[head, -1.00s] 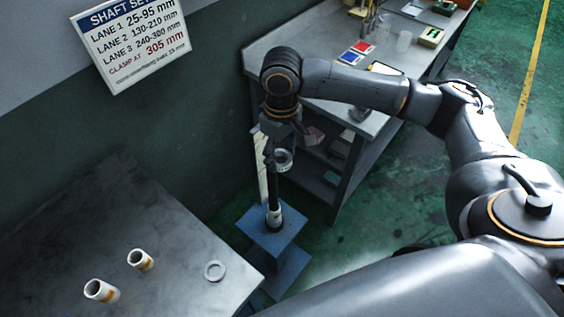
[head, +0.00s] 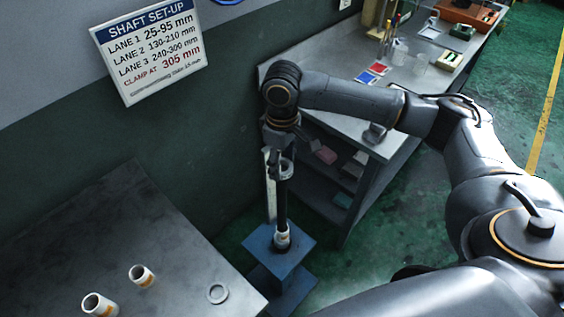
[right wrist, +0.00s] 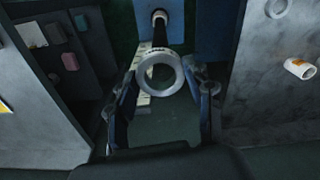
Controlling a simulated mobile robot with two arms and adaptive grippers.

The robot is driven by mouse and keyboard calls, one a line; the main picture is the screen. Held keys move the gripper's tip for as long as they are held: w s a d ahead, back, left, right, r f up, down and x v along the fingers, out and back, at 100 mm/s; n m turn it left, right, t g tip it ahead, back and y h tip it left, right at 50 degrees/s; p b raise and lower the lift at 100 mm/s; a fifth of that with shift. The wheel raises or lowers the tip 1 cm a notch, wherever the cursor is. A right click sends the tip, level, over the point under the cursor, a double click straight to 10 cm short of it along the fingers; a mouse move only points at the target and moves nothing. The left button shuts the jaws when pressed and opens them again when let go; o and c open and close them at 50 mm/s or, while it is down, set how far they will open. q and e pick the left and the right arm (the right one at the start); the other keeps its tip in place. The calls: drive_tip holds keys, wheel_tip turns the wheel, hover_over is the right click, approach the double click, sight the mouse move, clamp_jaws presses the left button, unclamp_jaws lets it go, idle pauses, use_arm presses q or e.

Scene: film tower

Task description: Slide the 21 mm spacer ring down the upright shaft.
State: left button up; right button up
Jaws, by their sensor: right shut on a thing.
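My right gripper (head: 284,158) points down above the shaft stand. It is shut on a pale grey spacer ring (head: 286,168), which also shows between the two fingers in the right wrist view (right wrist: 145,74). The dark upright shaft (head: 281,205) rises from a blue base (head: 262,242). A white sleeve (head: 282,239) with an orange band sits around the shaft's foot. The ring lines up with the shaft's upper end in the head view. I cannot tell whether the ring is around the shaft or just beside its top. My left gripper is not in view.
A grey table (head: 130,225) at the left holds two white tubes (head: 142,276) (head: 98,305) and a loose flat ring (head: 218,293). A pale upright strip (head: 270,187) stands beside the shaft. A workbench (head: 350,128) with shelves stands behind.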

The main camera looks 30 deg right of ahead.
drive_tip(key=shift+f+b, duration=1.2)
drive_tip(key=shift+b, duration=0.15)
drive_tip(key=shift+f, duration=2.25)
drive_tip(key=o, duration=1.3)
drive_tip(key=shift+c, duration=0.2)
